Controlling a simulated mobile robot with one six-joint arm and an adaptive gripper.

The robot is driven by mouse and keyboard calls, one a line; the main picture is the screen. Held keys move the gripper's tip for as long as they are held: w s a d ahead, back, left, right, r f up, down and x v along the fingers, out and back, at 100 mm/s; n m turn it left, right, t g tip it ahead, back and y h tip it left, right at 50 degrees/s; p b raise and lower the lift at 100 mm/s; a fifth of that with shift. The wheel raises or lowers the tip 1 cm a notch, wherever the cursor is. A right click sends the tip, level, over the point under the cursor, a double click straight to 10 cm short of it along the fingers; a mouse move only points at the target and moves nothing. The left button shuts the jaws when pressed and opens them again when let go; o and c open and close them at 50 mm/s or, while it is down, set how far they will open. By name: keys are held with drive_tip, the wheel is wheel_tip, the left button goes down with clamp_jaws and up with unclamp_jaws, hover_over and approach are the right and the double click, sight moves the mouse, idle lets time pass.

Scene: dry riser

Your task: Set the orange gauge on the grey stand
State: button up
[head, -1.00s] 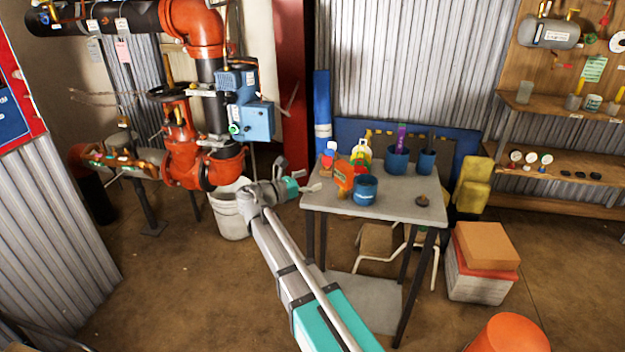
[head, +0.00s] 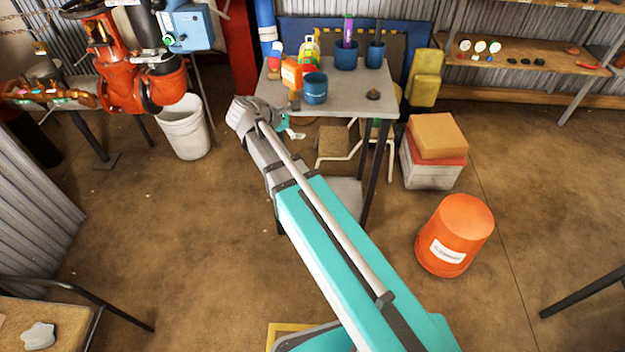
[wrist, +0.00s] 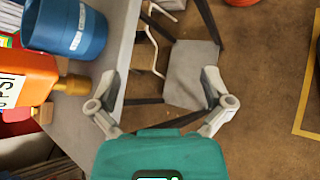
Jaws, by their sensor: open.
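An orange piece that looks like the gauge (head: 291,74) stands on the grey table, with a pale label and a brass-coloured stem. In the wrist view this orange gauge (wrist: 28,80) is at the left, partly cut off by the frame. A small dark grey disc with a stub, which looks like the stand (head: 373,95), lies on the table's right part; it is not seen in the wrist view. My gripper (wrist: 160,80) is open and empty, beside the table's front edge and to the right of the gauge in the wrist view. In the head view, my arm partly hides it.
A blue cup (head: 315,88) stands right beside the gauge on the grey table (head: 345,99). Two more blue holders and several bottles stand behind. A white bucket (head: 184,128), boxes (head: 437,137) and an orange drum (head: 455,235) stand on the floor.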

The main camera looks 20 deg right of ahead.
drive_tip(key=s+f+m+g+y, duration=0.1)
drive_tip(key=s+f+m+y, duration=0.3)
drive_tip(key=s+m, duration=0.3)
drive_tip(key=s+f+m+g+y, duration=0.2)
drive_tip(key=s+f+m+y, duration=0.2)
drive_tip(key=s+m+y, duration=0.3)
drive_tip(key=shift+s+f, duration=0.3)
drive_tip(key=shift+s, duration=0.55)
drive_tip(key=shift+a, duration=0.1)
